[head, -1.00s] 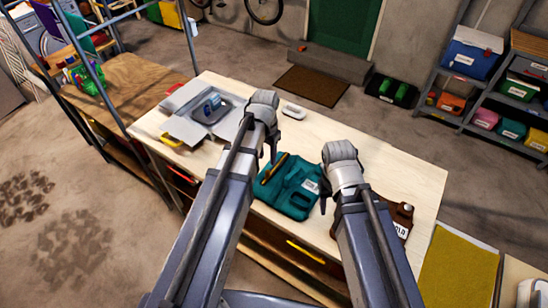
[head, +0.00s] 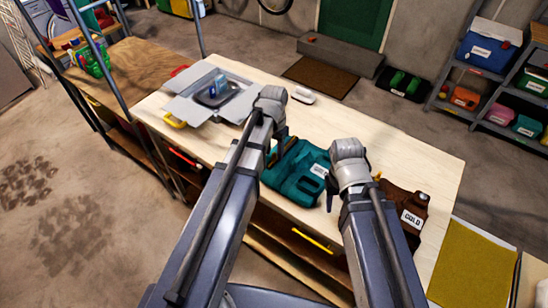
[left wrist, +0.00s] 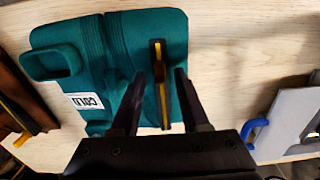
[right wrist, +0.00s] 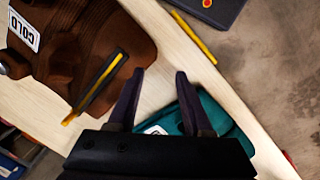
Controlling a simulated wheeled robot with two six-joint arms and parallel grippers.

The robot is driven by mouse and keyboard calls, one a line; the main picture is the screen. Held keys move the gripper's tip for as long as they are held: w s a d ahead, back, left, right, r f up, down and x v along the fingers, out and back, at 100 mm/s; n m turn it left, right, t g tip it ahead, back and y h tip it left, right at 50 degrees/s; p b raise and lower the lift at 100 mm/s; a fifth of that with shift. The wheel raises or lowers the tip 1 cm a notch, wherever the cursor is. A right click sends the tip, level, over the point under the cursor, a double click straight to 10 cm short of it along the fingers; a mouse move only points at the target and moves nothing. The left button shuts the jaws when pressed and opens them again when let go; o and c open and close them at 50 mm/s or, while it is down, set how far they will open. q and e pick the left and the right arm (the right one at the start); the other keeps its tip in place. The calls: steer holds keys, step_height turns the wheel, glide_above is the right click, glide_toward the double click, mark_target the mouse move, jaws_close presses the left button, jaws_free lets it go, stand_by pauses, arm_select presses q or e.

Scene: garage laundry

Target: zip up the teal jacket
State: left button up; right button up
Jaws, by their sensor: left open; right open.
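The teal jacket (head: 292,178) lies flat on the pale worktop, with a white label. In the left wrist view the jacket (left wrist: 150,30) has a "COLD" label and a black-and-yellow strip (left wrist: 162,95) along it. My left gripper (left wrist: 160,73) is open over the jacket, its fingers on either side of the strip. Whether they touch it I cannot tell. My right gripper (right wrist: 160,73) is open and empty, over bare worktop between the jacket's edge (right wrist: 205,112) and a brown garment (right wrist: 100,40). My left arm hides part of the jacket in the head view.
The brown garment (head: 402,205) lies right of the jacket, with a label and its own black-and-yellow strip (right wrist: 95,88). A grey folded item (head: 185,108) with a blue object on it lies at the left. A white iron-like object (head: 303,96) lies at the back.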

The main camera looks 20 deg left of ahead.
arm_select(q)
steer(key=shift+f, duration=0.25)
jaws_close()
stand_by(1.4)
